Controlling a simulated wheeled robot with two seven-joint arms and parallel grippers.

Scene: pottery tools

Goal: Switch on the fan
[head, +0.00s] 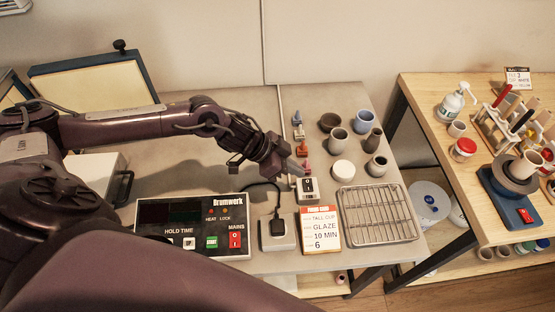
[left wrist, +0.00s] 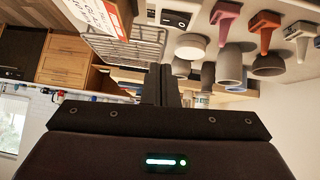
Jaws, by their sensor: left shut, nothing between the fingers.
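No fan that I can make out shows in the head view. A small white box with a black rocker switch (head: 307,188) sits on the grey table, just right of the control panel area; it also shows near the top of the left wrist view as a black rocker (left wrist: 176,18). Which device it belongs to cannot be told. My left gripper (head: 292,168) is shut and empty, just above and left of the switch box. Its dark fingers also show in the left wrist view (left wrist: 161,85). My right gripper is not in view.
Several cups (head: 338,140) and coloured small tools (head: 299,130) stand behind. A wooden shelf (head: 440,85) is at right.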

